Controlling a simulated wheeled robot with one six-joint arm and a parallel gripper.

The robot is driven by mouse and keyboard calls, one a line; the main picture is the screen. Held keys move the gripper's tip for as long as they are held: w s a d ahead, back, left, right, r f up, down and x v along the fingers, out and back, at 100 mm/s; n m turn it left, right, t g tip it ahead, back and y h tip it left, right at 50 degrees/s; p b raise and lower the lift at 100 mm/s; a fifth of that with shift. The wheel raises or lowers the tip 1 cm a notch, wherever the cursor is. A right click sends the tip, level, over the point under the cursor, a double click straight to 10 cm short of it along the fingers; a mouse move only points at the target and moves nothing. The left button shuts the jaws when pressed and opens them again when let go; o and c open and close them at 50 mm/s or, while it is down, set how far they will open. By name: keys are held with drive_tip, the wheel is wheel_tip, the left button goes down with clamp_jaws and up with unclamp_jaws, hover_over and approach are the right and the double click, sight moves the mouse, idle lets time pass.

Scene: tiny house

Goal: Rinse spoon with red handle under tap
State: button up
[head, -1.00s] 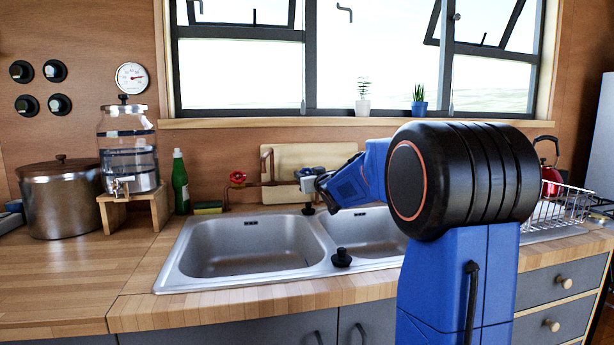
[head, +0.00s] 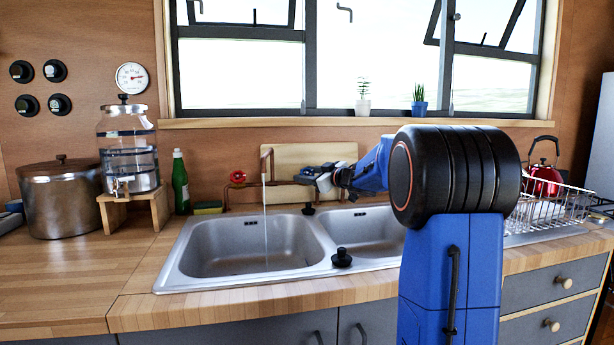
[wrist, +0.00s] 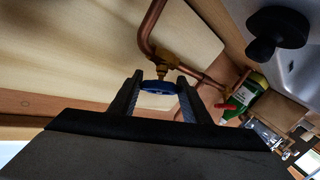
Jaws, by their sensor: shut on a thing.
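The copper tap (head: 270,160) stands behind the double sink, and a thin stream of water (head: 265,225) falls from its spout into the left basin (head: 215,255). My gripper (head: 308,176) is at the right end of the tap pipe. In the wrist view, my gripper (wrist: 160,82) is shut on a blue valve handle (wrist: 160,87), with a finger on each side. A red valve handle (head: 237,177) sits on the pipe's left side and also shows in the wrist view (wrist: 228,105). I see no spoon with a red handle in either view.
A wooden board (head: 310,155) leans behind the tap. A green bottle (head: 180,182) and a sponge (head: 208,207) stand left of it. A black plug (head: 341,258) sits on the divider's front. A dish rack (head: 565,205) is at right. The left counter (head: 80,270) has free room.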

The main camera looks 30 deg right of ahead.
drive_tip(key=shift+n+g+y, duration=1)
drive_tip(key=shift+n+y, duration=0.4)
drive_tip(key=shift+n, duration=0.4)
drive_tip(key=o, duration=1)
drive_tip(key=shift+o, duration=0.2)
drive_tip(key=v, duration=1.2)
